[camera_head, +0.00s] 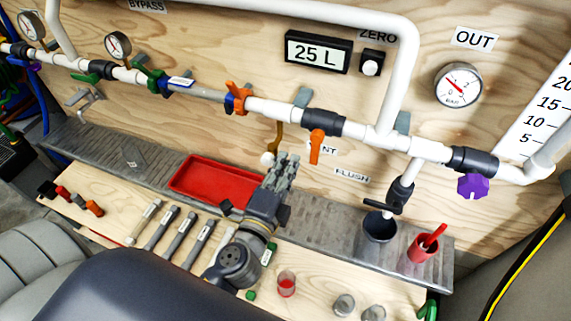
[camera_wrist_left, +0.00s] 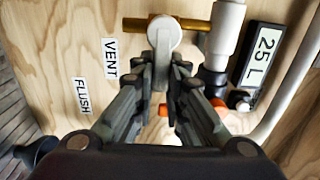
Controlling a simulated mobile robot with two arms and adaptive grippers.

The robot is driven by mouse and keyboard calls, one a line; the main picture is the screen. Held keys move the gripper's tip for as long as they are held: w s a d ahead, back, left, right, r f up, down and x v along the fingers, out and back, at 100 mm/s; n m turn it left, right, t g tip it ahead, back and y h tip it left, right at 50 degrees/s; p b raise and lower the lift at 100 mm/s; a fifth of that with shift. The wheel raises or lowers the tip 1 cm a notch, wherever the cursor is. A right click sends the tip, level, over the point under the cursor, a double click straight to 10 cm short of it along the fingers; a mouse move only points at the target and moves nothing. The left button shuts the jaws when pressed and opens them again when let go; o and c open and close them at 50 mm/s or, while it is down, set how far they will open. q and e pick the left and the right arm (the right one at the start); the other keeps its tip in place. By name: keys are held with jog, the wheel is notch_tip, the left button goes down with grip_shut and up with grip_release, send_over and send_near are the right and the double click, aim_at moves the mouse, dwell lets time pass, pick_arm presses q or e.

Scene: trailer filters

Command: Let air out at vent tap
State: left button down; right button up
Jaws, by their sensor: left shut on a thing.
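In the left wrist view the brass body (camera_wrist_left: 192,24) lies crosswise and the white handle (camera_wrist_left: 163,38) points down between my fingers. My left gripper (camera_head: 282,165) reaches up from the bench at the tap. In the left wrist view its fingers (camera_wrist_left: 163,70) are shut on the white handle. The fingers partly hide the handle's lower part. My right gripper is not in view.
An orange valve handle (camera_head: 316,147) hangs right of the tap. A red tray (camera_head: 216,182) sits on the grey ledge to the left. A dark cup (camera_head: 380,228) and a red cup (camera_head: 423,247) stand to the right. The display (camera_head: 318,53) reads 25 L.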

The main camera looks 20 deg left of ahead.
pick_arm(q)
jog(key=shift+f, duration=0.1)
dwell(0.4)
jog(key=c, duration=1.6)
grip_release()
jog(key=shift+s, duration=0.15)
jog(key=s, duration=1.1)
jog(key=shift+s+d, duration=0.35)
jog(key=shift+d, duration=0.05)
